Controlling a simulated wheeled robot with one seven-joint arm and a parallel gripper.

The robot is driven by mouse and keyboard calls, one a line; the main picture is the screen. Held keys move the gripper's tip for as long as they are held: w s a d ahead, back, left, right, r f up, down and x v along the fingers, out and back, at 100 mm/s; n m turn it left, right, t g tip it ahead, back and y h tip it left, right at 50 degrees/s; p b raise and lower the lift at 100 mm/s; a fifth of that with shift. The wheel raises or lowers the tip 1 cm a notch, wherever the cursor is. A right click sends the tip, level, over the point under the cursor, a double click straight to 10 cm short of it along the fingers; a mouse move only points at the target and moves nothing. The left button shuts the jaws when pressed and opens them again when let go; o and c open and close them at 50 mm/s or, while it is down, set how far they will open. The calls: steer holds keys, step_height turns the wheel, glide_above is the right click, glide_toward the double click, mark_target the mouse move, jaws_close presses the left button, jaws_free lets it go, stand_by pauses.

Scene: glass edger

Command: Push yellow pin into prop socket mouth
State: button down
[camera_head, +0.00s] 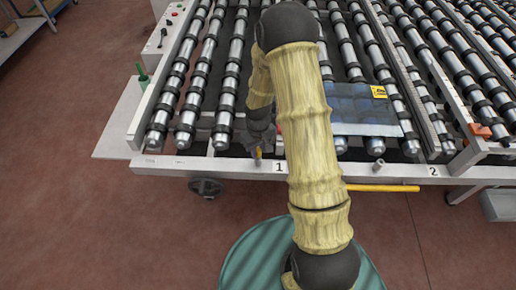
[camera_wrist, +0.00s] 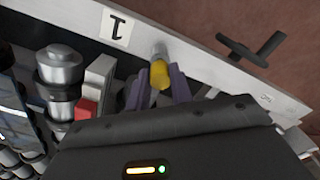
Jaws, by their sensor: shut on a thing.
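A yellow pin (camera_wrist: 160,74) stands between the two fingers of my gripper (camera_wrist: 158,90) in the wrist view. My gripper is shut on it. A short grey metal cylinder (camera_wrist: 158,50) shows just beyond the pin at the white frame rail. I cannot tell whether it is the socket mouth or part of the pin, nor how deep the pin sits. In the head view my gripper (camera_head: 258,143) is at the front rail, left of the label 1, with a bit of the yellow pin (camera_head: 258,154) showing below it. My arm hides part of the rail.
The white front rail (camera_head: 225,168) edges the roller table (camera_head: 222,100). A dark glass pane (camera_head: 365,117) lies on the rollers at right. A grey stub (camera_head: 382,163) stands near label 2, with a yellow bar (camera_head: 385,188) below. A handwheel (camera_head: 206,187) hangs under the rail.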

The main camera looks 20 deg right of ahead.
steer(key=shift+f+b, duration=0.6)
steer(key=shift+f, duration=0.3)
steer(key=c, duration=1.2)
jaws_free()
steer(key=shift+o, duration=0.2)
steer(key=shift+r, duration=0.15)
step_height(320, 180, up, 17)
steer(key=b, duration=0.3)
steer(key=shift+r, duration=0.1)
steer(key=s+m+t, duration=0.2)
steer(key=s+m, duration=0.1)
steer(key=s, duration=1.1)
steer(key=shift+s+r+m+t, duration=0.2)
steer(key=shift+m+t, duration=0.1)
steer(key=shift+m, duration=0.1)
